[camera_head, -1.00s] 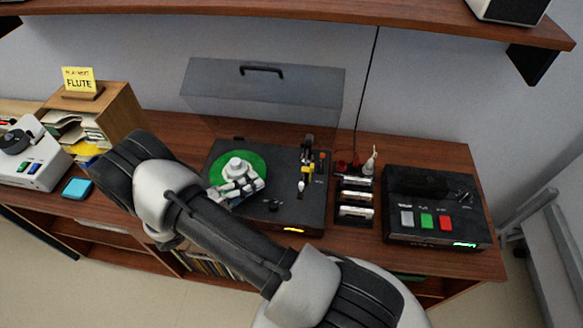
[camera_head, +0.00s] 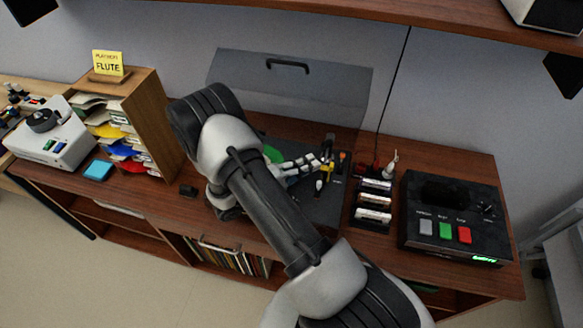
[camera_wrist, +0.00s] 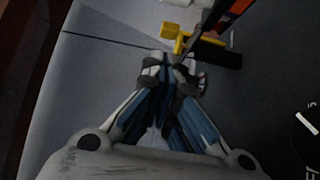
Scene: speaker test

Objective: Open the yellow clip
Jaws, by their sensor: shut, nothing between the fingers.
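The yellow clip (camera_wrist: 169,31) shows in the wrist view, just beyond my fingertips, beside a dark tonearm part. In the head view the yellow clip (camera_head: 326,168) is a small spot at the right side of the turntable (camera_head: 323,208). My gripper (camera_wrist: 167,64) is shut and empty, its fingertips close to the clip. Whether they touch it I cannot tell. In the head view my gripper (camera_head: 322,160) reaches across the turntable from the left. My arm hides much of the turntable and the green record (camera_head: 272,154).
The turntable's clear lid (camera_head: 340,90) stands raised behind. To the right are a rack of cartridges (camera_head: 374,200) and a black box with buttons (camera_head: 452,215). A wooden sorter (camera_head: 155,115) and a white device (camera_head: 55,145) stand at the left. A shelf (camera_head: 420,30) overhangs the back.

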